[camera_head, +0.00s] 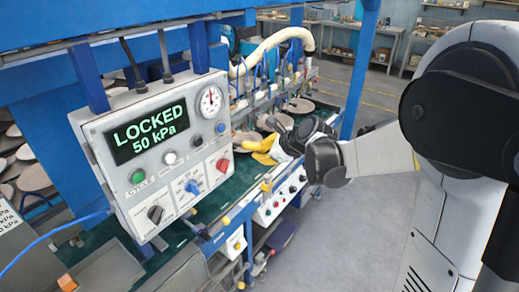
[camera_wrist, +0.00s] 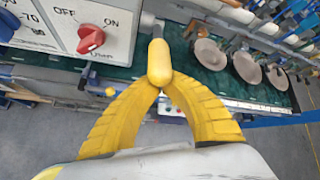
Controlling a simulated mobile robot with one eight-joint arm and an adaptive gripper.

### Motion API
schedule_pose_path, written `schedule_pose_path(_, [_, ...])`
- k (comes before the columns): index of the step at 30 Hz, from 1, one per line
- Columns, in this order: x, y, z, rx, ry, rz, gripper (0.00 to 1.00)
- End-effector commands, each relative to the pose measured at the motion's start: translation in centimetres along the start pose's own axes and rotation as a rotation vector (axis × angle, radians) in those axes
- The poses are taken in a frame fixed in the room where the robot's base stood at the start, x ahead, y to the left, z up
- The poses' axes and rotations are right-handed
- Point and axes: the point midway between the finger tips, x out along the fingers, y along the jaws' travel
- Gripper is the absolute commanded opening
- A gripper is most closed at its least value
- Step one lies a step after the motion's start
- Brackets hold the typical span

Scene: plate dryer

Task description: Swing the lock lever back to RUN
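The control panel (camera_head: 158,150) shows "LOCKED 50 kPa" on its display (camera_head: 150,130). What looks like the lock lever's yellow rounded grip (camera_wrist: 159,62) stands off the panel's right side in the wrist view. My gripper (camera_wrist: 159,90) has yellow ribbed fingers that come together at the near end of this grip. The grip covers the fingertips, so I cannot tell whether they pinch it or only touch it. In the head view my gripper (camera_head: 264,151) is just right of the panel, and the lever is hard to separate from the yellow fingers. No RUN mark is readable.
A red knob (camera_wrist: 91,39) marked OFF and ON is close left of my gripper. A blue knob (camera_head: 192,187) and a black knob (camera_head: 155,214) are also on the panel. Round plates (camera_wrist: 247,67) lie on the green bed to the right. The floor in front is clear.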

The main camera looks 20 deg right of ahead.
Motion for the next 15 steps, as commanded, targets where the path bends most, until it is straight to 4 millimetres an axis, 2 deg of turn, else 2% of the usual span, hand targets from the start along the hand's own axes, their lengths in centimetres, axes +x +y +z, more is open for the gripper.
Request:
schedule_pose_path(1, [-0.8, -0.6, 1.3, -0.010, 0.038, 0.022, 0.00])
schedule_pose_path(15, [-2.1, -2.7, 5.0, -0.070, 0.407, 0.196, 0.00])
